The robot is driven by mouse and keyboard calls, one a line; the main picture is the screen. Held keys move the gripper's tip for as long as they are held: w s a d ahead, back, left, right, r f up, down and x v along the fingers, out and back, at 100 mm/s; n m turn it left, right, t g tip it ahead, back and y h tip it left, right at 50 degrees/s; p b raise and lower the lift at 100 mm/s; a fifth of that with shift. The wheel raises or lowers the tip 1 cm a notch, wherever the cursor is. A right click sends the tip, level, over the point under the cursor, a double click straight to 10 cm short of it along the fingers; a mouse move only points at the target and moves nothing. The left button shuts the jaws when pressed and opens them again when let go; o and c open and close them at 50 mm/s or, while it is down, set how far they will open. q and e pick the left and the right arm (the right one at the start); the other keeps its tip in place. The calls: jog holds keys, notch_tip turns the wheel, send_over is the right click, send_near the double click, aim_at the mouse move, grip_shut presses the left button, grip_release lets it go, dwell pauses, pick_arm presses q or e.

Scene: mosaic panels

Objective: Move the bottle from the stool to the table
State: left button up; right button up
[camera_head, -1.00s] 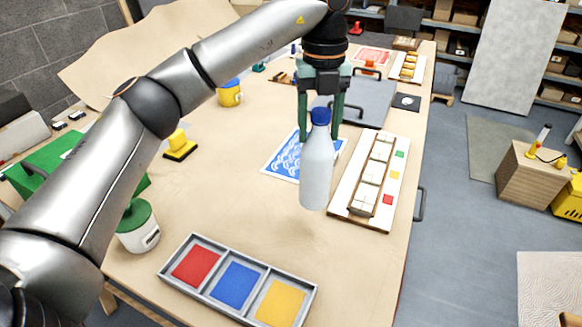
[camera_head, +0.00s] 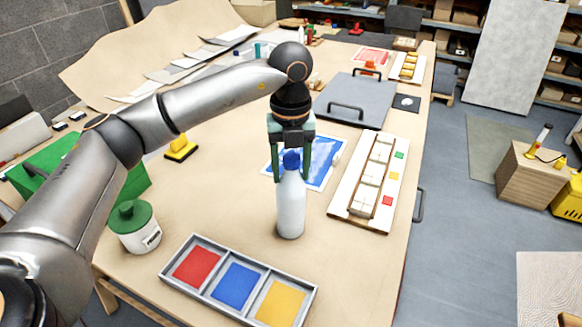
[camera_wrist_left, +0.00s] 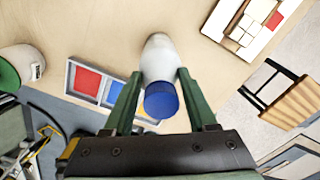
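The white bottle (camera_head: 290,208) with a blue cap (camera_head: 291,160) is upright over the near middle of the beige table (camera_head: 350,265). Its base is at or just above the tabletop; I cannot tell which. My left gripper (camera_head: 291,176) points down, its green fingers shut on the bottle's upper part. The left wrist view shows the bottle (camera_wrist_left: 159,60) between both fingers (camera_wrist_left: 158,74). My right gripper is not in view. A slatted wooden seat with a dark frame (camera_wrist_left: 294,103), possibly the stool, stands on the floor in the left wrist view.
A tray with red, blue and yellow compartments (camera_head: 205,290) lies in front of the bottle. A tile board (camera_head: 345,195) is to its right, a blue patterned sheet (camera_head: 325,160) behind. A green-lidded jar (camera_head: 133,228) stands left. Bare tabletop surrounds the bottle.

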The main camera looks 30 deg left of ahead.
pick_arm(q)
jog(key=o, duration=0.5)
notch_tip(320, 180, up, 12)
jog(key=shift+r, duration=0.1)
dwell(0.4)
